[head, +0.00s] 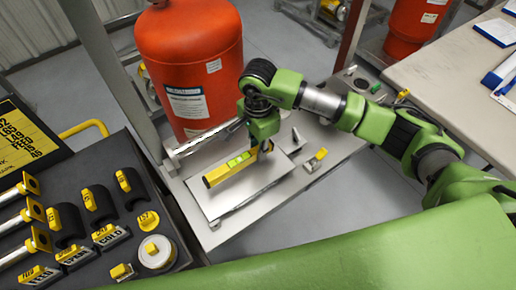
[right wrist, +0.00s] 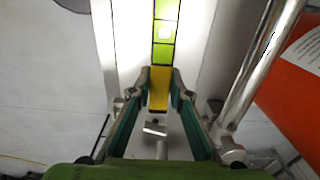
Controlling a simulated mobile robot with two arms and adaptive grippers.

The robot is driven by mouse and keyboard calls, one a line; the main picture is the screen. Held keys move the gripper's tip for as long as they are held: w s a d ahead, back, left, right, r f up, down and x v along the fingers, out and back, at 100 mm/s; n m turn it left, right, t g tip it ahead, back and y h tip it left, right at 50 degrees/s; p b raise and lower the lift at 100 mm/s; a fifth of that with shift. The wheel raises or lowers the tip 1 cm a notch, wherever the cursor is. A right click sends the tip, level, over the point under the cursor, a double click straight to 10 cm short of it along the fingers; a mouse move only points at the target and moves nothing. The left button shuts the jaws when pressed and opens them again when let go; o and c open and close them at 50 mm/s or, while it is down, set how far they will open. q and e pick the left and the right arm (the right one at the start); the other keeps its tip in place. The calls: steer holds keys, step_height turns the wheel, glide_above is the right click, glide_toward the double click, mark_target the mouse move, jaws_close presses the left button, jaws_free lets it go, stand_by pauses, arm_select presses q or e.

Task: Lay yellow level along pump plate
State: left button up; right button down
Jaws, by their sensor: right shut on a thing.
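The yellow level (head: 229,168) with its green vials is over the pale pump plate (head: 222,205), running roughly along the plate's length. I cannot tell whether it touches the plate or is just above it. My right gripper (head: 264,146) points down and is shut on the right end of the level. In the right wrist view the fingertips (right wrist: 159,88) pinch the level's yellow end, and its green vials (right wrist: 165,32) extend away over the bright plate (right wrist: 131,40). My left gripper is out of view.
A large orange tank (head: 192,70) stands close behind the plate, with a metal rod (head: 208,137) between them. A small yellow-tagged valve (head: 315,160) is on the skid to the right. A dark tool tray (head: 108,262) with labelled parts is at left; a table (head: 455,75) is at right.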

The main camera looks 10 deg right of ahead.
steer(key=shift+b, duration=0.35)
stand_by(0.8)
steer(key=shift+f, duration=0.15)
steer(key=shift+f+b, duration=0.85)
steer(key=shift+b, duration=0.2)
steer(key=shift+f+b, duration=0.25)
steer(key=shift+b, duration=0.05)
steer(key=shift+f+b, duration=0.55)
steer(key=shift+b, duration=0.1)
steer(key=shift+f+b, duration=0.2)
steer(key=shift+b, duration=0.1)
steer(key=shift+f+b, duration=0.15)
steer(key=shift+b, duration=0.2)
